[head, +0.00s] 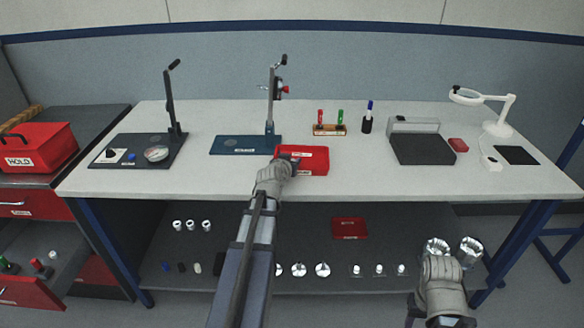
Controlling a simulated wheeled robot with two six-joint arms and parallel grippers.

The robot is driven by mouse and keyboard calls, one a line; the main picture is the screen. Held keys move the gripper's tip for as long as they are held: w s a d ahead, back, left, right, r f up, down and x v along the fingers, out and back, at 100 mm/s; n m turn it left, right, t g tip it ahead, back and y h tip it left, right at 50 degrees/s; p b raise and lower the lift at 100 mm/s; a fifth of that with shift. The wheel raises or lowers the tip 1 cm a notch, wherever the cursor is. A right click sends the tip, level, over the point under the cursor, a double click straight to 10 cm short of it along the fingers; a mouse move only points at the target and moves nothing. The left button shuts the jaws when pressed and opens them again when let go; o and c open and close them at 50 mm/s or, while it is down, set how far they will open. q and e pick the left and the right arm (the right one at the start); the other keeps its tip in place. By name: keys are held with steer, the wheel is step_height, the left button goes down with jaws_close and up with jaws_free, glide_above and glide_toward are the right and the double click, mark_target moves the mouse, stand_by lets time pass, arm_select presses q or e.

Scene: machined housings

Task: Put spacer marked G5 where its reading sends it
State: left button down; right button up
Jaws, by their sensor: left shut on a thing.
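My left gripper (292,163) is at the left part of a small red tray (315,167) with a white label, at the front middle of the bench. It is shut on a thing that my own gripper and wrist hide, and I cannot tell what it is. No G5 mark is readable anywhere. Small pale cylindrical parts (191,225) stand on the lower shelf at left. My right arm shows at the lower right, in front of the shelf.
On the bench stand a black gauge stand (135,150), a blue-based press (233,145), a marker rack (330,130), a grey-black device (420,149) and a magnifier lamp (497,128). A red HOLD box (37,147) sits at far left. An open drawer (30,292) holds stamps.

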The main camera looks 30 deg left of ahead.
arm_select(q)
steer(key=shift+f, duration=0.15)
steer(key=c, duration=0.5)
jaws_free()
steer(key=shift+c, duration=0.2)
steer(key=shift+r, duration=0.25)
steer(key=p+v, duration=0.3)
steer(key=v, duration=0.4)
steer(key=shift+s+r, duration=0.1)
steer(key=shift+s, duration=0.2)
